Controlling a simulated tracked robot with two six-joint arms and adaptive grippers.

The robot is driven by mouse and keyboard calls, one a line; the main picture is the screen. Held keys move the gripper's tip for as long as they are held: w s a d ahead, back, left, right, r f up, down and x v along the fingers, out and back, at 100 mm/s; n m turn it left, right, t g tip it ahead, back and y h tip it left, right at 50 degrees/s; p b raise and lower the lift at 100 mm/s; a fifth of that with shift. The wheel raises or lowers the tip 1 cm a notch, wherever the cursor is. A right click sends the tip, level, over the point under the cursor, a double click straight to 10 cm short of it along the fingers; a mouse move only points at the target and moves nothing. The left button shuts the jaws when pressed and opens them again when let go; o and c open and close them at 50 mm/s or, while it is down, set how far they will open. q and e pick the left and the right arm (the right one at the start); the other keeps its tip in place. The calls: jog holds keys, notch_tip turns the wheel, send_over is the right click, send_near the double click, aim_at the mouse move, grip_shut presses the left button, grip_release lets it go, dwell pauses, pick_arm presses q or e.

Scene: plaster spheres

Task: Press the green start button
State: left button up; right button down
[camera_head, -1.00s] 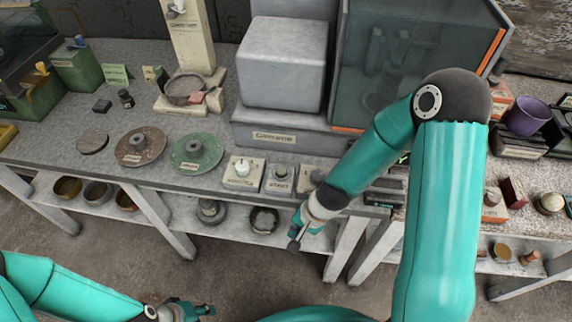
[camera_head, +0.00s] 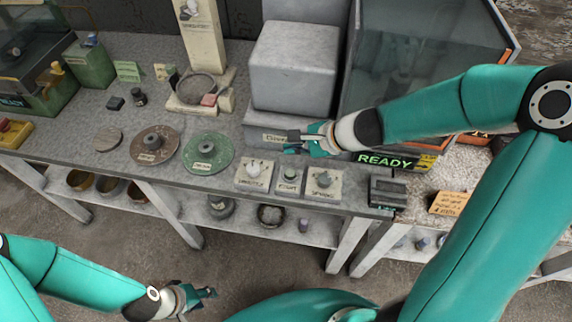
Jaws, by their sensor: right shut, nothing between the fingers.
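The start button (camera_head: 290,173) is a small greenish knob on a pale box labelled START (camera_head: 289,188), near the front edge of the grey bench. It stands between two similar boxes. My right gripper (camera_head: 290,142) is shut and empty. It appears above and behind the start box in the picture, in front of the grey machine's label, apart from the button. My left gripper (camera_head: 206,294) hangs low in front of the bench, far from the button. Its fingers are too small and dark to tell whether they are open.
A box with a white knob (camera_head: 253,171) is left of the start box; another knobbed box (camera_head: 324,182) is right of it. A lit READY sign (camera_head: 385,161) lies right, under my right forearm. Green (camera_head: 208,152) and brown (camera_head: 155,146) discs lie left.

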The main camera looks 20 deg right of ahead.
aim_at(292, 174)
jog(key=shift+w+r, duration=0.25)
jog(key=shift+r, duration=0.1)
jog(key=shift+f, duration=0.1)
notch_tip(292, 174, down, 8)
jog(key=b, duration=0.7)
jog(key=shift+f+b, duration=0.35)
jog(key=shift+b, duration=0.3)
jog(key=shift+f, duration=0.1)
dwell(0.6)
jog(key=shift+f+b, duration=0.25)
jog(key=shift+b, duration=0.15)
